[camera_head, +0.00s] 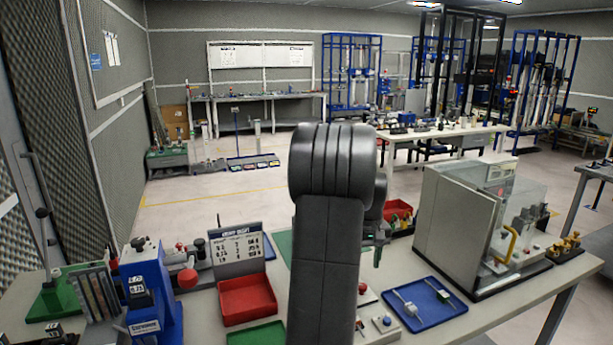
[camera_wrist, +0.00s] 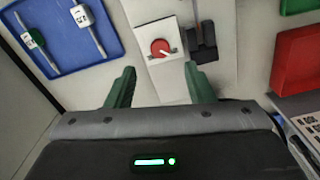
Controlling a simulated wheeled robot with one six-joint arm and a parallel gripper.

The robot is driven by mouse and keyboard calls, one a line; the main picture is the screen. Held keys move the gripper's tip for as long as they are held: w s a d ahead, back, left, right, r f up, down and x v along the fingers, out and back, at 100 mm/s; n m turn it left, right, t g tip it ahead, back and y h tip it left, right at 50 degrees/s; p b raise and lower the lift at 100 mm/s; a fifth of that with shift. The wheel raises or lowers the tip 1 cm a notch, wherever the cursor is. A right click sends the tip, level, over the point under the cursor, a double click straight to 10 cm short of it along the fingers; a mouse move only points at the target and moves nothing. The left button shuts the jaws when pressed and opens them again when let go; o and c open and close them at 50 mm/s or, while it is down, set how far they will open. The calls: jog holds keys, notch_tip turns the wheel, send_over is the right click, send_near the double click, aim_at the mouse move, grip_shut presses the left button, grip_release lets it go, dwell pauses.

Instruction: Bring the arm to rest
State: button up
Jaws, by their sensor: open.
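My arm rises from the bottom middle of the head view and bends over at the top. My gripper (camera_head: 377,254) shows only in part there, beside the arm and above the bench. In the wrist view my gripper (camera_wrist: 160,88) is open, its two green fingers apart with nothing between them. Beyond the fingertips is a white box with a red knob (camera_wrist: 160,48), apart from the fingers. A dark lever (camera_wrist: 203,40) stands beside the box. Most of the gripper is hidden by the arm in the head view.
A blue tray (camera_head: 424,304) with two tagged items lies right of the arm. A clear-fronted cabinet (camera_head: 440,225) stands at the bench's right. A red bin (camera_head: 247,300) and a blue device (camera_head: 150,295) stand left. Open floor (camera_head: 215,205) lies behind the bench.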

notch_tip(320, 180, down, 7)
jog(key=shift+f, duration=0.2)
jog(key=shift+r, duration=0.1)
